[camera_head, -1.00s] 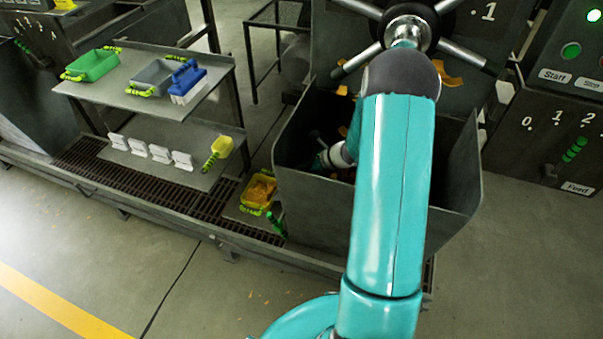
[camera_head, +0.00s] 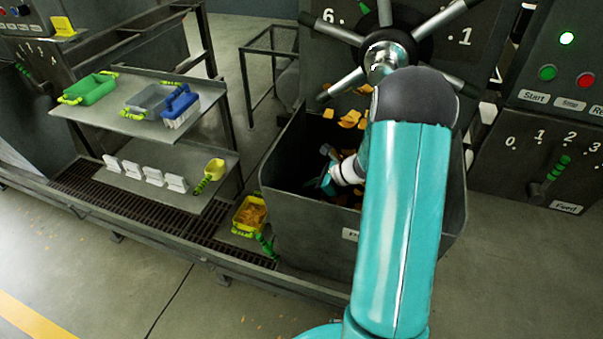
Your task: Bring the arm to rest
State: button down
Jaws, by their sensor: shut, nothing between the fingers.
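My teal arm reaches up from the bottom of the picture, bends at a dark elbow, and its far end comes down inside a large grey bin. My gripper (camera_head: 325,182) is small and partly in shadow inside the bin (camera_head: 310,222), near its left side. It is shut and holds nothing. Orange-brown pieces (camera_head: 349,119) lie at the back of the bin. The upper arm hides the bin's right part.
A spoked handwheel (camera_head: 395,48) stands close above my elbow. A control panel (camera_head: 560,80) is at right. At left, shelves hold a green tray (camera_head: 91,90), a grey tray (camera_head: 149,100), a blue brush (camera_head: 181,106) and a yellow scoop (camera_head: 213,171). A yellow tray (camera_head: 250,213) sits beside the bin.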

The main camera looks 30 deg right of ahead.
jog(key=s+a+r+n+g+h, duration=0.1)
jog(key=s+a+r+n+g, duration=0.1)
jog(key=s+a+r+n, duration=0.4)
jog(key=s+a+r+n+g, duration=0.1)
jog(key=s+a+r+n, duration=0.1)
jog(key=a+r+n, duration=0.75)
jog(key=s+a+r+n+h, duration=0.2)
jog(key=s+r+n, duration=0.3)
jog(key=s, duration=0.3)
jog(key=s+a+r+n+t+h, duration=0.1)
jog(key=s+a+r+n+h, duration=0.1)
jog(key=s+r+n, duration=0.3)
jog(key=s+n+h, duration=0.1)
jog(key=s+n, duration=0.1)
jog(key=s, duration=0.1)
jog(key=shift+r+h, duration=0.3)
jog(key=shift+r, duration=0.1)
